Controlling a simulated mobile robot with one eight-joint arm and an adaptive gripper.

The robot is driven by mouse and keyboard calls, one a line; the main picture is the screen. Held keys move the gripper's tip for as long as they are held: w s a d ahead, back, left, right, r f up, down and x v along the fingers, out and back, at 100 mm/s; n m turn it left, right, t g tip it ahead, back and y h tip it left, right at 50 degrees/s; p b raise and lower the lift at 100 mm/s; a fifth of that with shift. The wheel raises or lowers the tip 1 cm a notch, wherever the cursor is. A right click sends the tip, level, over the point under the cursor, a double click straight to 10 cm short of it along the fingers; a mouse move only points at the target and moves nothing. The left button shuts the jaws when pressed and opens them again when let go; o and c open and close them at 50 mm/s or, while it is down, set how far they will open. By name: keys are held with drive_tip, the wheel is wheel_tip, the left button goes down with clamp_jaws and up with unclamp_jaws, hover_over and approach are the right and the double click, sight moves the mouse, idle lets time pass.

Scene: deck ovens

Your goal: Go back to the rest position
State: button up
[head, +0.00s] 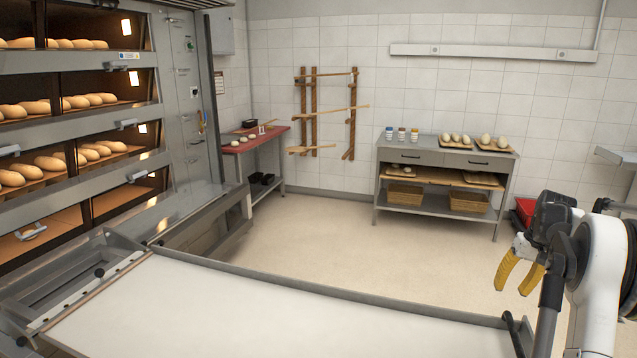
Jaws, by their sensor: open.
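My gripper (519,275) is at the right of the head view, with yellow fingers pointing down and to the left. The two fingers stand apart with nothing between them. It hangs beyond the right end of the white loading board (270,305), clear of the shelves. Part of my white arm shows beside it at the right edge. The rest of the arm is cut off by the frame.
A deck oven (185,110) with several loaves fills the left side. A metal worktable (440,157) with dough pieces stands at the back wall. A red-topped table (255,140) is at the back left. The floor (330,235) between them is clear.

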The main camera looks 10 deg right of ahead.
drive_tip(key=s+a+r+n+t+h, duration=0.1)
drive_tip(key=a+r, duration=0.4)
drive_tip(key=a, duration=0.5)
drive_tip(key=s+a+r+n+t, duration=0.1)
drive_tip(key=a+r, duration=0.3)
drive_tip(key=a, duration=0.7)
drive_tip(key=s+a+r+n+h, duration=0.1)
drive_tip(key=a+r, duration=0.4)
drive_tip(key=a, duration=0.5)
drive_tip(key=s+a+f+n+t, duration=0.1)
drive_tip(key=s+a+f+t, duration=0.1)
drive_tip(key=s+a, duration=0.6)
drive_tip(key=s+a+f+n+t+y, duration=0.1)
drive_tip(key=s+a+f, duration=0.2)
drive_tip(key=s+a, duration=0.4)
drive_tip(key=a, duration=0.2)
drive_tip(key=shift+s+a+f+n+t, duration=0.3)
drive_tip(key=shift+s+a+f+t, duration=0.05)
drive_tip(key=shift+a+t, duration=0.05)
